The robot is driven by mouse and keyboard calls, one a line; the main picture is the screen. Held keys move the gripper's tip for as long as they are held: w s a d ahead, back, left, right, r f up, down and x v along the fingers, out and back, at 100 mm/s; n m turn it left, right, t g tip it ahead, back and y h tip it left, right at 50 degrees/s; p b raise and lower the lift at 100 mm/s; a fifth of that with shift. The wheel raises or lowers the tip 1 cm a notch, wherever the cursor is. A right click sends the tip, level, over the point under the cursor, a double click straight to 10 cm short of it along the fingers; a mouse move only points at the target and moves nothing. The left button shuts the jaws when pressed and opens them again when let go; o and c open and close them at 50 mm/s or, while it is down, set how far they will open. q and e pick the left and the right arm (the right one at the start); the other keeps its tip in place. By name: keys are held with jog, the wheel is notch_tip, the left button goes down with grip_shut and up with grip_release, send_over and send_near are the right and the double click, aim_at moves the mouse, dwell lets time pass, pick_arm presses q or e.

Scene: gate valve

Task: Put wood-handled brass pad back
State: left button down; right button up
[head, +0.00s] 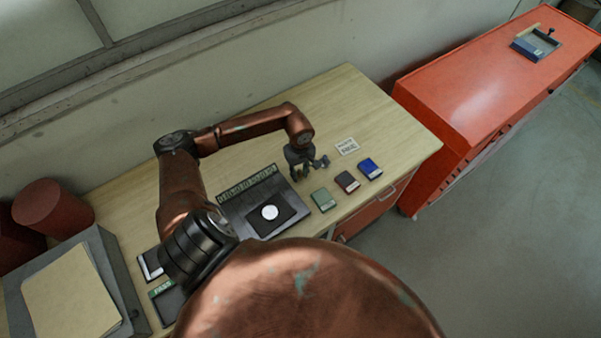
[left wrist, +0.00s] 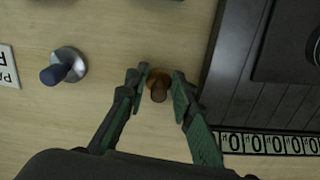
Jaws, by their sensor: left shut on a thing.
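The wood-handled brass pad (left wrist: 158,88) shows between the fingers of my left gripper (left wrist: 157,82) in the left wrist view. The brown handle points up at the camera and a brass-coloured base shows behind it. My left gripper is shut on it; I cannot tell whether the pad touches the table. In the head view my left gripper (head: 304,172) is low over the wooden table, right of the dark device, and hides the pad. A second pad (left wrist: 66,67) with a blue-grey handle and silvery base stands apart to the left in the wrist view. My right gripper is not in view.
The dark device (head: 234,213) has a row of digits and a white disc (head: 270,212). Green (head: 323,199), dark red (head: 347,182) and blue (head: 370,168) blocks lie near the front edge. A printed card (head: 347,146) lies behind them. The table's far right is clear.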

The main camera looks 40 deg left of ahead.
aim_at(300, 172)
pick_arm(q)
jog(key=shift+f, duration=0.2)
jog(key=c, duration=1.7)
grip_release()
jog(key=shift+o, duration=0.2)
jog(key=shift+r, duration=0.1)
jog(key=shift+r, duration=0.2)
notch_tip(300, 172, up, 10)
jog(key=b, duration=0.3)
jog(key=shift+r, duration=0.95)
